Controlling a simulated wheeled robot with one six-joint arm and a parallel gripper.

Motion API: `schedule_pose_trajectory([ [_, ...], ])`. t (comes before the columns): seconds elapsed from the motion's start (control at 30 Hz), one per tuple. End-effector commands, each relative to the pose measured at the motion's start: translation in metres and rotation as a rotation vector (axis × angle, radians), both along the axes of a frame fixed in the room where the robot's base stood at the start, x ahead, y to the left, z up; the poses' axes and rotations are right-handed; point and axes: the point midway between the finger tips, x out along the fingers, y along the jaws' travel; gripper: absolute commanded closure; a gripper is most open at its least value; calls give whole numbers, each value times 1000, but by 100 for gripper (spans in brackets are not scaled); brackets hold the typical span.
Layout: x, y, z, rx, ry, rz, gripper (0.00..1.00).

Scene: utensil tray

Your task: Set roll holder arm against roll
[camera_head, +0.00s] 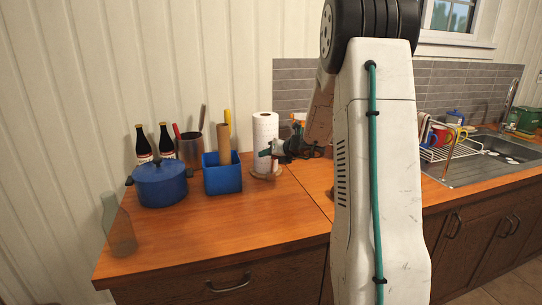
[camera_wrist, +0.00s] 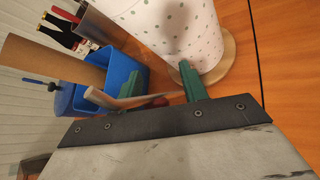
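The white dotted paper roll (camera_head: 264,130) stands upright on a round wooden base at the back of the counter. In the wrist view the roll (camera_wrist: 178,22) fills the top centre, with the base (camera_wrist: 229,52) showing at its right. In the head view my gripper (camera_head: 270,151) is beside the roll.
A blue bin (camera_head: 222,180) holding a brown tube stands left of the roll. Farther left are a blue pot (camera_head: 160,184), dark bottles (camera_head: 143,146) and a utensil can (camera_head: 190,150). A glass bottle (camera_head: 118,230) is at the left edge. The front counter is clear.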

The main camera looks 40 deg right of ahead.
Motion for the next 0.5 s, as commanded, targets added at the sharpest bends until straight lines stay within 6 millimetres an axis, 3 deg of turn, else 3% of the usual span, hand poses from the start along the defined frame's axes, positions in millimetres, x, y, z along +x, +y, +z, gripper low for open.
schedule_pose_trajectory([
  [0.23,-9,-1,8,-2,-4,-1,57],
  [0.5,-49,-3,29,-2,-2,-2,57],
])
